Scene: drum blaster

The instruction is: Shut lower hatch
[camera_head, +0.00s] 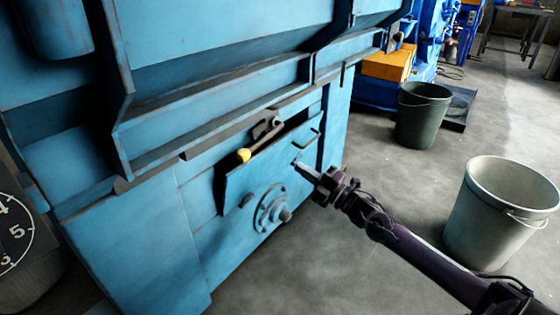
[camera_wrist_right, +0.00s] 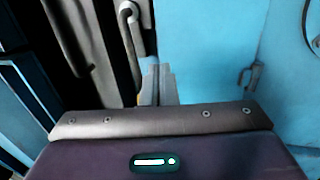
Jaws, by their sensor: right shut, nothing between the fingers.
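The lower hatch (camera_head: 240,195) is a blue panel low on the big blue machine, with a round hub fitting (camera_head: 272,210) on its face. A dark gap shows along its top edge, so it stands partly open. A small bar handle (camera_head: 308,138) is near its upper right corner. A lever with a yellow knob (camera_head: 244,155) sits at the gap. My right gripper (camera_head: 299,163) is shut and empty, its tips close to the hatch's right part; I cannot tell if they touch. In the wrist view its shut fingers (camera_wrist_right: 158,84) are beside blue panelling and a grey handle-like bar (camera_wrist_right: 135,40).
A pale bucket (camera_head: 490,220) stands on the floor at the right, near my right arm. A dark bucket (camera_head: 422,118) stands farther back. A dial (camera_head: 15,230) is at the left edge. The concrete floor between the hatch and the buckets is clear.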

